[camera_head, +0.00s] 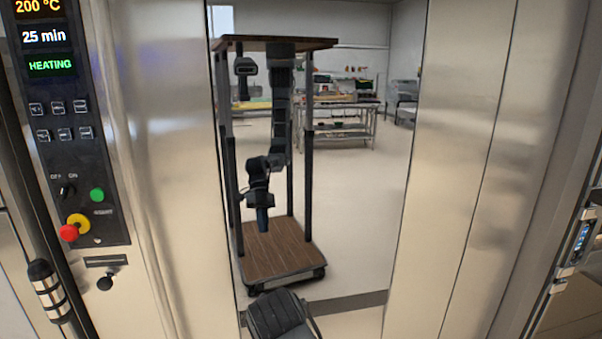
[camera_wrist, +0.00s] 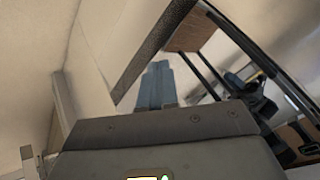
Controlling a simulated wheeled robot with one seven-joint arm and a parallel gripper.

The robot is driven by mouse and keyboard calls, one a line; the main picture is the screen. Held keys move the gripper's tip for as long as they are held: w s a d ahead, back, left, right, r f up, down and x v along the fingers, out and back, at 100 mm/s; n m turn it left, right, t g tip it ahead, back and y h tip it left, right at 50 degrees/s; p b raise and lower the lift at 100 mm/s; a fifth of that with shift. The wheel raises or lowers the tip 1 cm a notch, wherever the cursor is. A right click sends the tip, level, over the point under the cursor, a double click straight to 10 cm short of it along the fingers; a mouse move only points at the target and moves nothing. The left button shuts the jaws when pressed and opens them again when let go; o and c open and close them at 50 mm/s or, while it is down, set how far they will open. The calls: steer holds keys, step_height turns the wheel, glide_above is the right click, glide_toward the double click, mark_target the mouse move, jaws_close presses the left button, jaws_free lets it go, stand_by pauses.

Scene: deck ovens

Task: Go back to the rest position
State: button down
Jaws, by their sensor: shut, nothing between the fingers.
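My gripper (camera_wrist: 156,84) shows in the wrist view, its two blue-grey fingers side by side and shut, with nothing between them. In the head view a dark rounded part of my arm shows at the bottom centre, and the gripper itself is not directly visible there. A shiny panel (camera_head: 350,235) in the middle of the head view appears to mirror my own body, with the arm hanging down and the blue fingers low over a wooden base. The same reflection shows at the right of the wrist view.
An oven control panel (camera_head: 62,130) at the left reads 200 °C, 25 min and HEATING. It carries a red and yellow stop button (camera_head: 74,226) and a green button (camera_head: 97,194). Steel fronts (camera_head: 470,160) stand close on the right. A metal table appears in the reflection.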

steer(key=s+d+f+n+t+y, duration=0.1)
steer(key=s+d+f+n, duration=0.1)
steer(key=s+d+f, duration=0.8)
steer(key=s+d+f+n+t, duration=0.1)
steer(key=s+d, duration=0.2)
steer(key=s, duration=0.5)
steer(key=s+d+t, duration=0.1)
steer(key=s+d, duration=0.2)
steer(key=s, duration=0.5)
steer(key=s+d+r+n+t, duration=0.1)
steer(key=s+d+r, duration=0.2)
steer(key=s, duration=0.4)
steer(key=s+d+r+n+t, duration=0.1)
steer(key=s+d+r, duration=0.3)
steer(key=s, duration=0.3)
steer(key=s+d+r+n+t+h, duration=0.1)
steer(key=s+d+r, duration=0.3)
steer(key=s+r, duration=0.6)
step_height(320, 180, up, 4)
steer(key=shift+s+f+n+t+h, duration=0.1)
steer(key=shift+s+n+t+h, duration=0.25)
steer(key=shift+h, duration=0.25)
